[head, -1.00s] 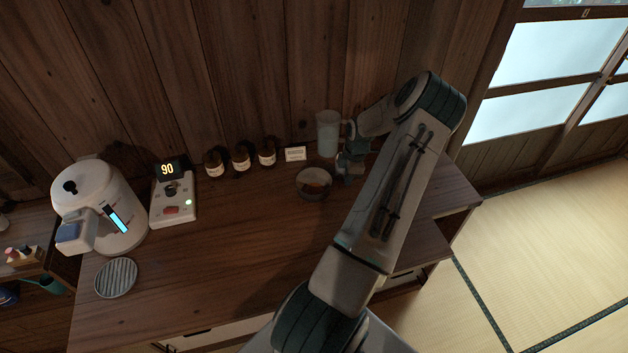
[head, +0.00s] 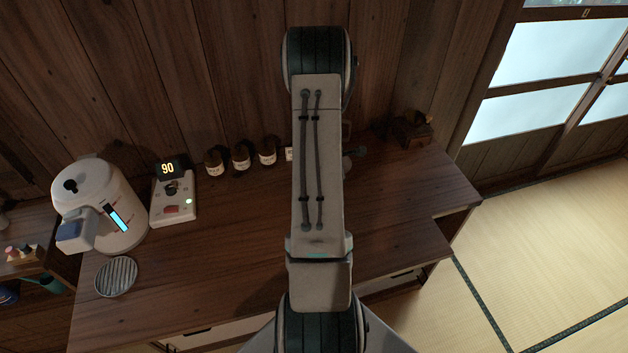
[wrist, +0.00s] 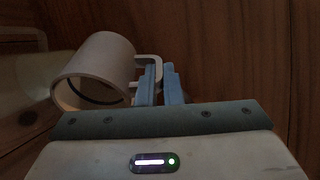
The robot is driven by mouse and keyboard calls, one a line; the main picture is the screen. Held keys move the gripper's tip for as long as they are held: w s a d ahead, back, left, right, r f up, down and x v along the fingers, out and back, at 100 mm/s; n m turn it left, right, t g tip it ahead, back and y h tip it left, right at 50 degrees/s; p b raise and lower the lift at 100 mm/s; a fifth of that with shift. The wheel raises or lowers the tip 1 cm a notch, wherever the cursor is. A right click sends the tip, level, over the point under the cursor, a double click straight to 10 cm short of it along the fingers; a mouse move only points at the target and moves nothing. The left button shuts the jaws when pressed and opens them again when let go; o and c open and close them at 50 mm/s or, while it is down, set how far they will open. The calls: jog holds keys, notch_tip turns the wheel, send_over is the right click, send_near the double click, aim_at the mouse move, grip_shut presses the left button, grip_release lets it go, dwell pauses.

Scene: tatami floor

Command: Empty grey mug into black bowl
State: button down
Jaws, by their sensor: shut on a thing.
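In the wrist view, my gripper (wrist: 162,76) has its blue fingers shut on the handle of the grey mug (wrist: 97,62). The mug lies tilted in this view, its open mouth turned toward the lower left. A dark curved line shows inside the mouth; I cannot tell whether it is liquid. In the head view my arm hides the mug, the black bowl and nearly all of the gripper. A pale, see-through curved shape (wrist: 22,88) lies left of the mug in the wrist view; I cannot tell what it is.
On the wooden counter (head: 400,205) stand a white kettle (head: 105,205), a control box (head: 173,200) reading 90, and several brown jars (head: 240,158) along the wall. A round ribbed disc (head: 116,277) lies front left. A dark wooden object (head: 412,130) stands back right.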

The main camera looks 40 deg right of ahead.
jog(key=shift+w+a+h, duration=0.1)
jog(key=shift+w+h, duration=0.05)
jog(key=shift+h, duration=0.15)
jog(key=a+f+h+b, duration=0.1)
jog(key=b, duration=0.4)
jog(key=shift+w+f+b, duration=0.1)
jog(key=shift+f+b, duration=0.15)
jog(key=shift+b, duration=0.1)
jog(key=shift+d+r+h+b, duration=0.2)
jog(key=shift+r+h+b, duration=0.15)
jog(key=shift+r+h, duration=0.4)
jog(key=shift+a+r, duration=0.1)
jog(key=shift+r, duration=0.1)
jog(key=shift+b, duration=0.4)
jog(key=shift+f+g+h+b, duration=0.4)
jog(key=shift+f+h+b, duration=0.35)
jog(key=shift+b, duration=1.8)
jog(key=shift+r+g+h+b, duration=0.15)
jog(key=shift+r+h+b, duration=0.05)
jog(key=shift+h+b, duration=0.75)
jog(key=shift+r+g+h+b, duration=0.2)
jog(key=shift+h+b, duration=0.55)
jog(key=shift+b, duration=0.25)
